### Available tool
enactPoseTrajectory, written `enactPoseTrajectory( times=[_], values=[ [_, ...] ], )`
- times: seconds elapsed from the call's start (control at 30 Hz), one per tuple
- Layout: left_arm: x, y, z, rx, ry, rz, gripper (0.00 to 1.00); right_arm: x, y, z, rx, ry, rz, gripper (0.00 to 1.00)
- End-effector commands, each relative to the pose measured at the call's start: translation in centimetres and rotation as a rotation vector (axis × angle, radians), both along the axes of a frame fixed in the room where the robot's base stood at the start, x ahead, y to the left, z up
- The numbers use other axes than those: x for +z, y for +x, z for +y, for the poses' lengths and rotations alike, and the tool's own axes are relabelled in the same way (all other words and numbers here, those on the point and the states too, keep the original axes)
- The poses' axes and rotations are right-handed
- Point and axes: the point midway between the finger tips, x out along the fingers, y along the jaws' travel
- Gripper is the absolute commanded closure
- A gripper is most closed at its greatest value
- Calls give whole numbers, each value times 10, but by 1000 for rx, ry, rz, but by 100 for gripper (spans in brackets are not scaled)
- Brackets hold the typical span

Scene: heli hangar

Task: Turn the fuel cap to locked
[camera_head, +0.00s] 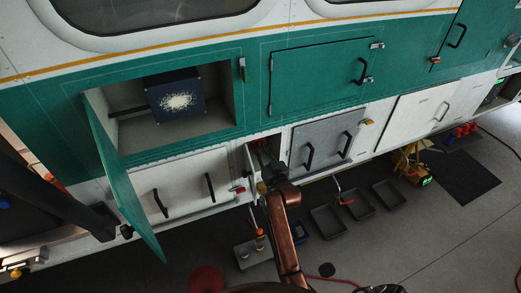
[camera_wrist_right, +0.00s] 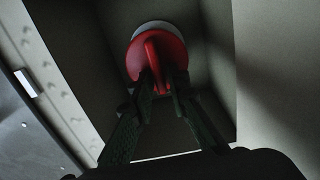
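The fuel cap (camera_wrist_right: 153,50) is a red round cap with a raised grip ridge, seen in the right wrist view. It sits on a pale ring inside a recessed bay. The ridge runs nearly upright in that picture, leaning slightly. My right gripper (camera_wrist_right: 162,84) has its two dark fingers on either side of the ridge's lower end and looks shut on it. In the head view my right gripper (camera_head: 272,178) reaches into the small open bay (camera_head: 251,160) in the lower panel, and the arm hides the cap. I do not see my left gripper.
A green door (camera_head: 118,175) hangs open at left beside a bay with a dark box (camera_head: 176,96). A grey panel (camera_head: 327,140) with black handles adjoins the small bay on its right. Trays (camera_head: 328,221) and a small platform (camera_head: 253,250) stand on the floor below.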

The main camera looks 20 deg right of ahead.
Motion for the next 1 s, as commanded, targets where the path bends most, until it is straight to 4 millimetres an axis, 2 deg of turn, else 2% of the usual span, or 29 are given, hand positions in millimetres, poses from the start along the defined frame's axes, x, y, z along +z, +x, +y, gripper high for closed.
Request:
enactPoseTrajectory(
  times=[0.1,0.33,0.77,1.0],
  values=[
    [0,0,0,0,0,0,60,0,0,0,0,0,0,85],
    [0,0,0,0,0,0,60,0,0,0,0,0,1,100],
    [3,0,0,0,0,-1,60,0,0,-1,0,15,1,100],
    [15,2,0,0,1,-3,60,1,0,-2,0,114,3,100]
  ],
)
